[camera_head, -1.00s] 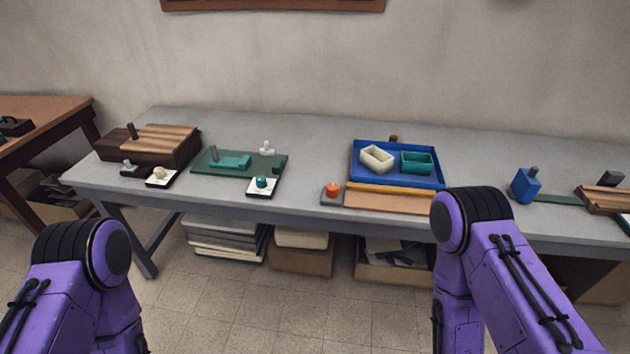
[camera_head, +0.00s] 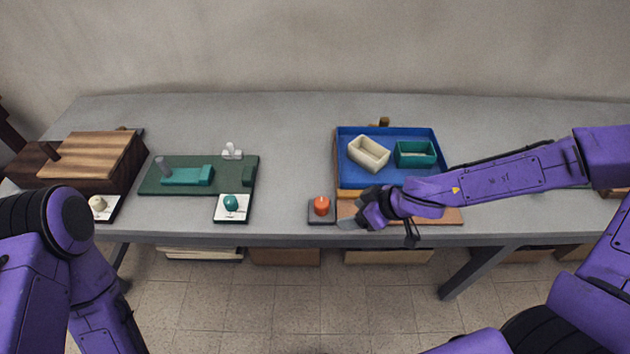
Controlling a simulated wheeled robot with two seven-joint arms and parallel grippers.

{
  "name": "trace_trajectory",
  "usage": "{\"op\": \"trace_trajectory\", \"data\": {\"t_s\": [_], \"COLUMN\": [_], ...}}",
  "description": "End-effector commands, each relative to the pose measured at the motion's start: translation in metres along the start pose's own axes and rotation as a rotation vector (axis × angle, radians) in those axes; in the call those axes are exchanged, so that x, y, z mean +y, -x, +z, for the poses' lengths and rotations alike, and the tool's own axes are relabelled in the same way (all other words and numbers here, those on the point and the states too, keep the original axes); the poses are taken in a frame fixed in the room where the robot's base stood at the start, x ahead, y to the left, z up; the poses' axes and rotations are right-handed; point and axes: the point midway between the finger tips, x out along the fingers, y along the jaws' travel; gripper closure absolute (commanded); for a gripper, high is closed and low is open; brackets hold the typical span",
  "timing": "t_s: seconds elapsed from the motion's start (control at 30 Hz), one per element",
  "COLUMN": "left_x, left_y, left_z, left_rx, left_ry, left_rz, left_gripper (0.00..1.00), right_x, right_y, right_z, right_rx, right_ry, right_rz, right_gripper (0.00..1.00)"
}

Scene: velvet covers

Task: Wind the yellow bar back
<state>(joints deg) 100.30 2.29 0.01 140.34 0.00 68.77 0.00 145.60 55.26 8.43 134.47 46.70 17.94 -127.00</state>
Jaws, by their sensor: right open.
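The yellow bar (camera_head: 346,194) lies along the front edge of a blue tray (camera_head: 391,178), above a light wooden strip (camera_head: 446,216). My right forearm and gripper cover most of the bar. My right gripper (camera_head: 350,222) is open, low over the left end of the wooden strip, just right of an orange knob (camera_head: 321,205) on a dark base. I cannot tell whether it touches anything. My left arm shows at the lower left, but its gripper is out of view.
The tray holds a cream box (camera_head: 368,153) and a green box (camera_head: 415,153). A green board (camera_head: 205,178) and a white pad with a teal knob (camera_head: 231,204) are left of the orange knob. A wooden box (camera_head: 90,160) stands far left.

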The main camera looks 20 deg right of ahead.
Motion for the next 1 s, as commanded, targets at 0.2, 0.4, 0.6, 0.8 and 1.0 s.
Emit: {"op": "trace_trajectory", "data": {"t_s": [0.2, 0.4, 0.6, 0.8, 1.0], "left_x": [0.0, 0.002, 0.004, 0.004, 0.004], "left_y": [-0.005, -0.03, -0.048, -0.053, -0.053], "left_z": [0.003, 0.013, 0.021, 0.023, 0.022], "left_rx": [-0.001, -0.002, -0.001, -0.001, -0.001], "left_ry": [0.0, 0.0, 0.0, 0.0, 0.0], "left_rz": [-0.001, -0.001, -0.001, -0.001, -0.001], "left_gripper": [0.0, 0.0, 0.0, 0.0, 0.0], "right_x": [0.001, 0.0, -0.003, -0.003, -0.004], "right_y": [0.007, -0.033, -0.071, -0.089, -0.09], "right_z": [-0.036, -0.034, -0.041, -0.047, -0.049], "right_rx": [0.127, 0.12, 0.119, 0.121, 0.122], "right_ry": [0.128, 0.127, 0.126, 0.127, 0.127], "right_rz": [-0.029, -0.03, -0.03, -0.029, -0.028], "right_gripper": [0.31, 0.31, 0.31, 0.31, 0.31]}}
